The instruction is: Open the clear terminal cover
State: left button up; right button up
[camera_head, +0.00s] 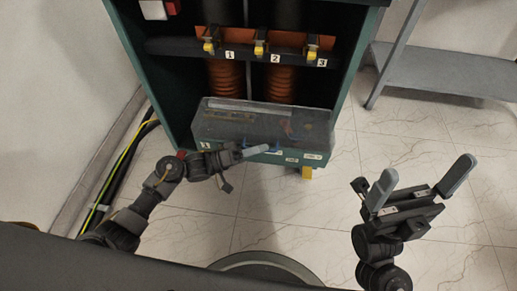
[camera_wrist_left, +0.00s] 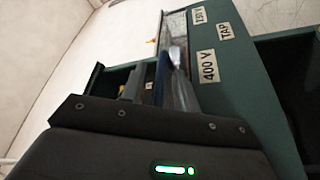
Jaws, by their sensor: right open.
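The clear terminal cover (camera_head: 262,118) is a smoky see-through lid on the low green terminal box (camera_head: 320,156) at the front of the cabinet. It looks closed. In the left wrist view, the box front (camera_wrist_left: 225,65) shows labels, one reading 400 V. My left gripper (camera_head: 255,151) is at the cover's front lower edge, its fingers pointing right, beside a small blue tab (camera_head: 276,150). In the left wrist view its fingers (camera_wrist_left: 172,85) lie close to a blue part; whether they grip it is unclear. My right gripper (camera_head: 425,176) is open and empty, right of the box.
The green cabinet (camera_head: 178,110) holds copper-coloured coils (camera_head: 281,84) and yellow-tipped terminals numbered 1 to 3 above the cover. Cables (camera_head: 118,172) run along the left wall. A grey shelf (camera_head: 440,72) stands at right.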

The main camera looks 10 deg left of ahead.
pick_arm(q)
jog(key=shift+c, duration=0.2)
grip_shut()
